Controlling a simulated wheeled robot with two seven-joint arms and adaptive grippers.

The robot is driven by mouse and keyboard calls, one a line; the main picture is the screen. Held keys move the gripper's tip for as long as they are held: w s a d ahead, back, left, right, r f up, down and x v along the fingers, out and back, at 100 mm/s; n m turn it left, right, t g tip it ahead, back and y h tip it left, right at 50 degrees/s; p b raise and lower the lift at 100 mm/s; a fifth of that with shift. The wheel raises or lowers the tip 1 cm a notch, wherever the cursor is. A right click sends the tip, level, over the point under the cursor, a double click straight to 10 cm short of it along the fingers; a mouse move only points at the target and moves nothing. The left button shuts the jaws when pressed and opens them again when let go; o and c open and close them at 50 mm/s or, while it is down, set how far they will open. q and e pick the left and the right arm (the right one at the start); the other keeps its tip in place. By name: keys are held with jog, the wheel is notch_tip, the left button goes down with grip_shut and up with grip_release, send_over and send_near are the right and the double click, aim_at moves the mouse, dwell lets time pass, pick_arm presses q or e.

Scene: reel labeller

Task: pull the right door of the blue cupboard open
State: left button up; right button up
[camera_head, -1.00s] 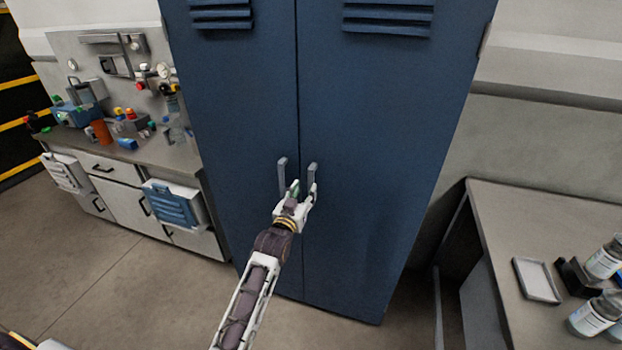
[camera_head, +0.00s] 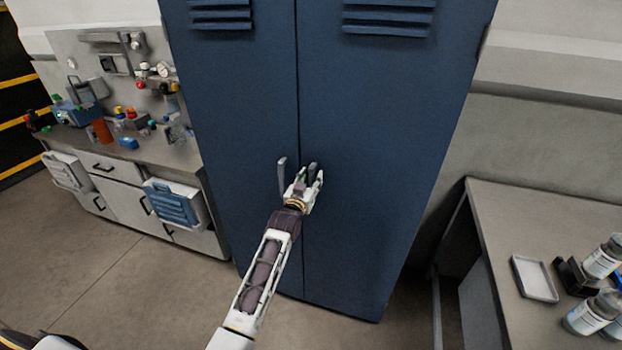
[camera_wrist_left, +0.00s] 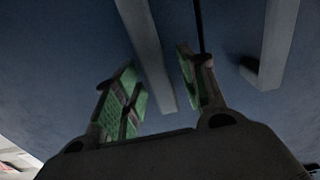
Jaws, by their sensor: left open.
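The blue cupboard stands ahead with its left door (camera_head: 235,110) and right door (camera_head: 370,130) shut along a middle seam. The right door's grey handle (camera_head: 312,168) is partly hidden by my left gripper (camera_head: 307,179). The left door's handle (camera_head: 282,174) is beside it on the left. In the left wrist view my left gripper (camera_wrist_left: 158,88) is open, its green-padded fingers on either side of one grey handle (camera_wrist_left: 147,50). Contact with the bar cannot be told. The other handle (camera_wrist_left: 275,50) lies outside the fingers, across the seam. My right gripper is not in view.
A bench (camera_head: 180,155) with bottles and small parts stands left of the cupboard. A table (camera_head: 500,215) at the right holds a white tray (camera_head: 534,279) and jars (camera_head: 592,313). The floor in front of the cupboard is clear.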

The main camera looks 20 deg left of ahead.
pick_arm(q)
jog(key=shift+w, duration=0.15)
grip_shut()
dwell(0.4)
